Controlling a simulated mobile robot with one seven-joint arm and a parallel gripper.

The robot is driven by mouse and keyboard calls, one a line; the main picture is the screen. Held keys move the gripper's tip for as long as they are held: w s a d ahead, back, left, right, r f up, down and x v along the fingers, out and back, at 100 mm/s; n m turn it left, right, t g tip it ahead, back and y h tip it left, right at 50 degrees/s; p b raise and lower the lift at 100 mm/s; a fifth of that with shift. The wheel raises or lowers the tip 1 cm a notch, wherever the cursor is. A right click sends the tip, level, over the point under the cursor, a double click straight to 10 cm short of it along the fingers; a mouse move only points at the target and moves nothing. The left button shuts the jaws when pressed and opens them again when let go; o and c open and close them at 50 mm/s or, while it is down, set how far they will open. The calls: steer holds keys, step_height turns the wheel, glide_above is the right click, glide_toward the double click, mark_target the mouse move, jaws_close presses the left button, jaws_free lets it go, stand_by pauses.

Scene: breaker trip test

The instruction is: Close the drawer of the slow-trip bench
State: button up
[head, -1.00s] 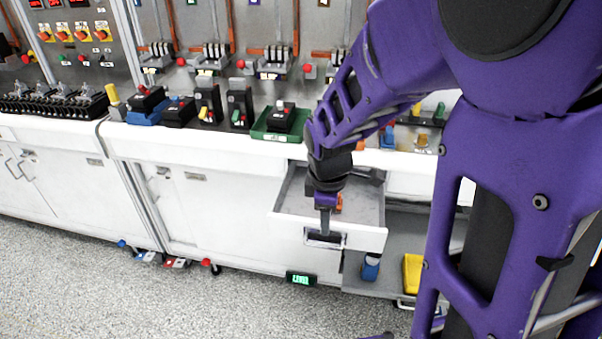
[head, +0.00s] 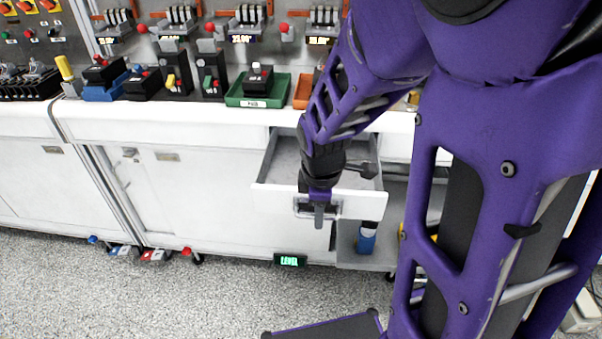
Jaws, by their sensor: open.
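The drawer (head: 367,205) of the white bench (head: 215,212) stands pulled out, with its grey inside partly in view. My gripper (head: 319,215) points down in front of the drawer's front panel, at the framed handle (head: 338,207). Its jaws are open. I cannot tell whether a finger touches the handle or the panel. My purple arm hides part of the drawer's inside and the bench top behind it.
A green tray (head: 274,99) with a black device stands on the bench top. Below and right of the drawer is an open shelf with a blue item (head: 366,238). A green-lit display (head: 290,260) sits low.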

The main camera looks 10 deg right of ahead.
jaws_close()
stand_by(1.4)
